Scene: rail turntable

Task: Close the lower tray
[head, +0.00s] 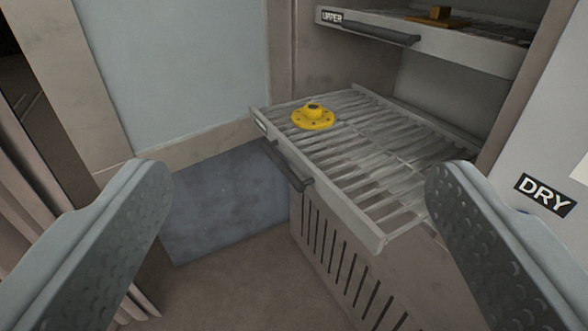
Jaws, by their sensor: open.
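The lower tray (365,208) is a grey slatted rack, pulled well out of the cabinet. A dark bar handle (285,166) runs along its front face. A yellow round flanged part (313,117) rests on the slats near the tray's front left corner. My gripper (298,190) is open and empty, its two textured grey fingers wide apart at the left and right. The tray handle appears between the fingers, beyond the tips and not touching them. The right finger overlaps the tray's right corner in the picture and hides part of it.
The upper tray (465,41), labelled UPPER, is above with its own dark handle (368,31) and an orange-yellow part (438,17). A vented panel (335,255) stands below the lower tray. A DRY label (545,195) is on the right wall. Floor is clear in front.

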